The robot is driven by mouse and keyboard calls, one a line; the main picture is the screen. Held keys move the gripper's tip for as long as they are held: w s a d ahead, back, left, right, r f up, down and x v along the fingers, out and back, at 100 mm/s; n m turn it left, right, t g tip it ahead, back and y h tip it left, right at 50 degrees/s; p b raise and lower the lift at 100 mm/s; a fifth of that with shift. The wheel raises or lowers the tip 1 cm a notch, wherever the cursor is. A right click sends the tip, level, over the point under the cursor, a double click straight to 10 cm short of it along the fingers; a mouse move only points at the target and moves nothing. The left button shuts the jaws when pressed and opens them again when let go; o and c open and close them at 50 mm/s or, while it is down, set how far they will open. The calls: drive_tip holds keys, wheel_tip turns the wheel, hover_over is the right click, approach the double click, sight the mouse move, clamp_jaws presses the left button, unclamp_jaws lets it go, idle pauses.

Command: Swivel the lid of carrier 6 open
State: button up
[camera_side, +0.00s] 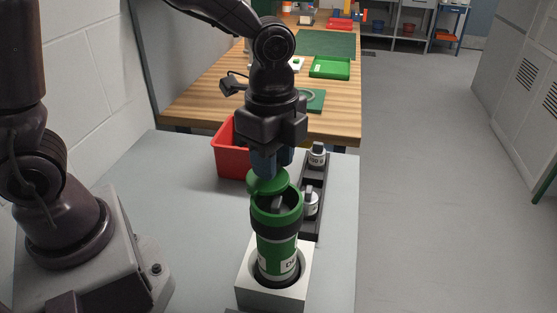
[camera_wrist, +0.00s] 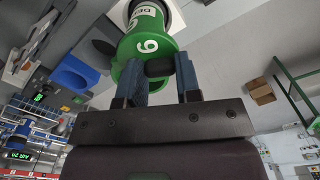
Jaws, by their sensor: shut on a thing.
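Carrier 6 (camera_side: 275,243) is a green tube with a black band and a white label. It stands upright in a pale square holder (camera_side: 248,272). Its green lid (camera_side: 268,182) sits swung off to the back left of the rim, so the mouth is largely uncovered and something grey shows inside. My gripper (camera_side: 268,168) points down over the lid. In the wrist view the lid (camera_wrist: 135,50) carries a white 6, and the blue fingers of my gripper (camera_wrist: 161,76) are shut on its dark knob (camera_wrist: 158,67).
A red bin (camera_side: 229,158) stands behind and left of the carrier. A dark rack (camera_side: 313,181) with grey-capped pieces stands close behind, to the right. A wooden bench (camera_side: 210,97) with a green tray (camera_side: 330,68) is farther back. The grey table (camera_side: 338,240) is clear at right.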

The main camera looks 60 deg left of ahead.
drive_tip(key=n, duration=0.2)
drive_tip(key=a+n, duration=0.1)
drive_tip(key=shift+s+a+n, duration=0.2)
drive_tip(key=shift+s+n, duration=0.2)
drive_tip(key=n, duration=0.1)
drive_tip(key=s+a+n, duration=0.1)
drive_tip(key=n, duration=0.1)
drive_tip(key=shift+n, duration=0.3)
drive_tip(key=shift+s+a+n, duration=0.15)
drive_tip(key=shift+s+n, duration=0.25)
drive_tip(key=shift+n, duration=0.55)
drive_tip(key=shift+s+a+n, duration=0.1)
drive_tip(key=shift+s+n, duration=0.3)
drive_tip(key=shift+n, duration=0.6)
drive_tip(key=shift+s+a+n, duration=0.15)
drive_tip(key=shift+s+n, duration=0.25)
drive_tip(key=shift+n, duration=0.55)
drive_tip(key=o, duration=0.9)
wheel_tip(320, 180, up, 13)
